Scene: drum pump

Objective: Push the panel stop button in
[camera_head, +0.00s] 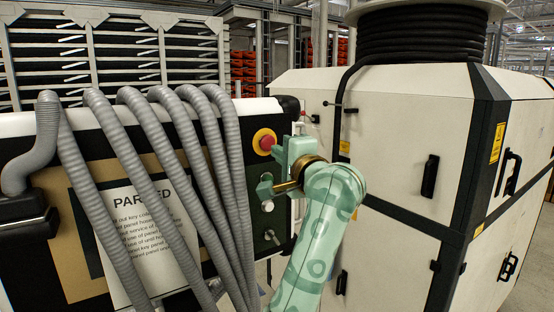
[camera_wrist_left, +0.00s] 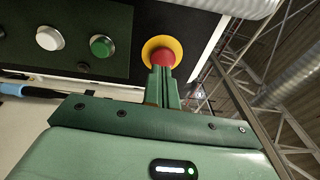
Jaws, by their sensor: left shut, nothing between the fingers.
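The red stop button (camera_head: 266,142) with its yellow ring sits at the upper right of the black panel. The red button (camera_wrist_left: 162,56) also shows at the top centre of the left wrist view. My left gripper (camera_head: 278,154) is shut and empty, with its fingertips right in front of the button. In the left wrist view its fingers (camera_wrist_left: 163,86) overlap the button's lower edge; I cannot tell whether they touch it. Whether the button is pushed in is also unclear. My right gripper is not in view.
A green button (camera_wrist_left: 101,46) and a white button (camera_wrist_left: 47,38) line up beside the stop button. Grey hoses (camera_head: 140,165) hang over the panel and a printed sign (camera_head: 150,240). A large cream cabinet (camera_head: 400,120) stands at the right.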

